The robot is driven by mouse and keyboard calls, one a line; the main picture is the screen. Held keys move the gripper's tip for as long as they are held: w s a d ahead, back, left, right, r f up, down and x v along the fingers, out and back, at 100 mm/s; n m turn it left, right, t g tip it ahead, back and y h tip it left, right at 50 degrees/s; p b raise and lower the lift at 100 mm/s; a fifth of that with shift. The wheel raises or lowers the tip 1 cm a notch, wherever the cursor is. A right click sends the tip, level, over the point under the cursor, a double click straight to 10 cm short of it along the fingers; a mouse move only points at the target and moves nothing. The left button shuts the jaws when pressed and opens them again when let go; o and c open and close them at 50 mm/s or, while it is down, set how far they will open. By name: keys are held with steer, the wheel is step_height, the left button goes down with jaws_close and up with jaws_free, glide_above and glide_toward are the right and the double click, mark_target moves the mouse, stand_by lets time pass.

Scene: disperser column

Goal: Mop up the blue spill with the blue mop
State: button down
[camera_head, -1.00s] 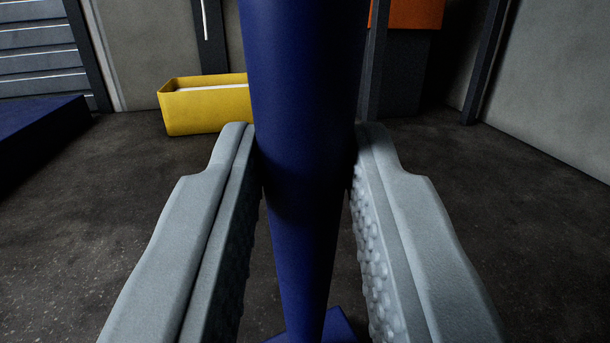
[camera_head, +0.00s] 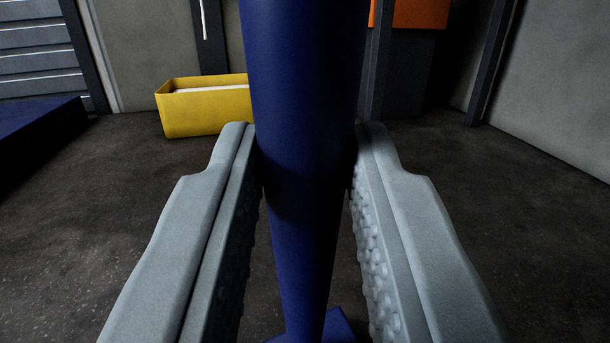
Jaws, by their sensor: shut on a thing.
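The blue mop's thick handle (camera_head: 303,90) stands upright in the middle of the view. My gripper (camera_head: 306,155) is shut on this handle, one grey finger on each side. The mop's blue lower end (camera_head: 338,325) shows at the bottom edge, below the fingers, and is mostly cut off by the frame. I see no blue spill on the visible floor.
A yellow bin (camera_head: 203,106) with something white inside stands on the dark floor (camera_head: 510,230) behind the left finger. A dark blue block (camera_head: 40,135) is at the far left. An orange box (camera_head: 408,13) stands at the back. A grey wall (camera_head: 560,90) closes the right side.

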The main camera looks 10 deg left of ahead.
steer(key=shift+w+a, duration=0.2)
steer(key=shift+w, duration=0.35)
steer(key=shift+w+a, duration=0.15)
steer(key=shift+w, duration=0.35)
steer(key=shift+r, duration=0.2)
steer(key=shift+r, duration=2.35)
